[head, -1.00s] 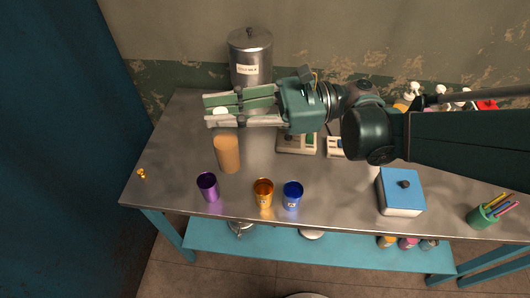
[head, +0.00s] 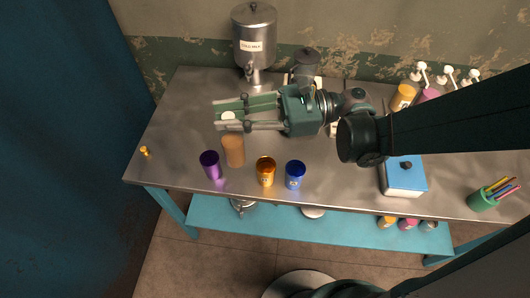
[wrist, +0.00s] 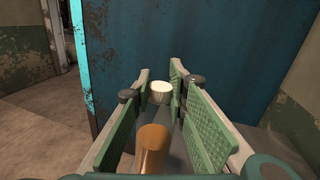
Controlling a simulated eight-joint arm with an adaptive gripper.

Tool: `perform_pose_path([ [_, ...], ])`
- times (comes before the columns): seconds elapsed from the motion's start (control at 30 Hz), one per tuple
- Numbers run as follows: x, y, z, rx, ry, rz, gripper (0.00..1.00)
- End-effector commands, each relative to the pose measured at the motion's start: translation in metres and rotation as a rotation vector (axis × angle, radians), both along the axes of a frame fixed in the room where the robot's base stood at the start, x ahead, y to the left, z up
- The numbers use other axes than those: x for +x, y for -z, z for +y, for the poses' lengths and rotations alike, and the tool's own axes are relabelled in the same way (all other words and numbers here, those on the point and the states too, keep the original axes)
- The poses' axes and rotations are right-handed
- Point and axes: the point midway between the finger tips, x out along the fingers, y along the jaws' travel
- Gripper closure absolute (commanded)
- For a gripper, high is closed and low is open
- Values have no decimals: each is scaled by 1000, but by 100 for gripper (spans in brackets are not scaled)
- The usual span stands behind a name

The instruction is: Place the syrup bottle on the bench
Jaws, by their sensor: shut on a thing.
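The syrup bottle has an orange-brown body (head: 233,150) and a white cap (head: 228,115). My gripper (head: 217,115) is shut on its upper part, with the cap between the fingers and the body hanging below them. In the wrist view the white cap (wrist: 160,92) and the brown body (wrist: 152,146) show between the green finger pads (wrist: 165,112). The bottle looks roughly upright over the left part of the metal bench (head: 180,125). I cannot tell whether its base touches the bench.
Purple (head: 211,165), orange (head: 266,171) and blue (head: 295,175) cups stand near the front edge, the purple one close to the bottle. A milk dispenser (head: 254,35) and dark jug (head: 306,65) are behind. A blue-lidded box (head: 405,175) stands right. The bench's left part is mostly clear.

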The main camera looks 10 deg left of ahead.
Motion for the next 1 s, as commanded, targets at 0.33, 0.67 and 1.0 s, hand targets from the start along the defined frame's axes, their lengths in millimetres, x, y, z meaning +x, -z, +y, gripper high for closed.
perform_pose_path([
  [0.33,0,6,0,0,0,0,100],
  [0.67,1,41,0,0,0,0,100],
  [1.0,0,58,0,1,0,0,100],
])
